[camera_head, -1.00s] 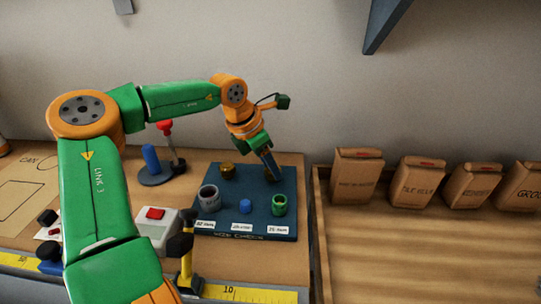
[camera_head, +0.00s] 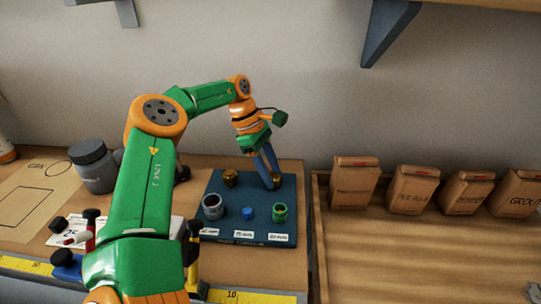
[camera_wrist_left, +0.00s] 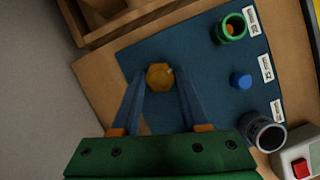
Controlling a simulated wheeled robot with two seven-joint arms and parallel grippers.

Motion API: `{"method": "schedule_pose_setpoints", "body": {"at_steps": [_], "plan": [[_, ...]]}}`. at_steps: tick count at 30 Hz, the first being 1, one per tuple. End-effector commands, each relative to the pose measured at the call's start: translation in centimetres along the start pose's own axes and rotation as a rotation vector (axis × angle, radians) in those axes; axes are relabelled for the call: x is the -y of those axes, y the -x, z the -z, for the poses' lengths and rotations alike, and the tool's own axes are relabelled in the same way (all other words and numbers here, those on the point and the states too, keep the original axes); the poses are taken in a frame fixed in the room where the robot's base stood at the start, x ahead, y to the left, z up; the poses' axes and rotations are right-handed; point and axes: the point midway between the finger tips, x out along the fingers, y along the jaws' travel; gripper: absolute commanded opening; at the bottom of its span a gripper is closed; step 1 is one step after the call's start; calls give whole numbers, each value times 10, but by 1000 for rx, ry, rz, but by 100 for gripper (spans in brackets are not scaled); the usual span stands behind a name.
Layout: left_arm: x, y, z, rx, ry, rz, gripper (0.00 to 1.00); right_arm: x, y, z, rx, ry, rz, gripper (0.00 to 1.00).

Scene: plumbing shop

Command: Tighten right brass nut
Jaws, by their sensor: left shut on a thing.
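My left gripper (camera_head: 271,172) reaches down from above to the back right of the dark blue mat (camera_head: 214,229). Its two blue fingers are shut on the right brass nut, a small gold hex piece that shows between the fingertips in the left wrist view (camera_wrist_left: 160,76). In the head view the fingers mostly cover this nut. The other brass nut (camera_head: 230,178) stands at the back left of the mat, apart from the gripper. My right gripper is not in view.
On the mat's front half stand a grey ring (camera_head: 213,207), a blue plug (camera_head: 248,213) and a green ring (camera_head: 280,212), with white labels before them. A wooden tray (camera_head: 420,250) lies to the right with several brown bags (camera_head: 413,188) behind. A grey jar (camera_head: 92,166) stands left.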

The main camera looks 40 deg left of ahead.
Motion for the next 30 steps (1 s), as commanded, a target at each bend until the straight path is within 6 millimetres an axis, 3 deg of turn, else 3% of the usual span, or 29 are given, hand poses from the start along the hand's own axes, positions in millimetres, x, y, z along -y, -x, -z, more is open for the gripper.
{"method": "schedule_pose_setpoints", "body": {"at_steps": [12, 29, 30], "plan": [[-1, 0, 0, -2, -170, 73, 0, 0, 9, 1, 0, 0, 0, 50], [-1, -1, 0, -1, -198, 84, 0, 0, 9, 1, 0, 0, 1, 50], [-1, -1, 0, -1, -198, 84, 47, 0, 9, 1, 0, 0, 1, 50]]}}
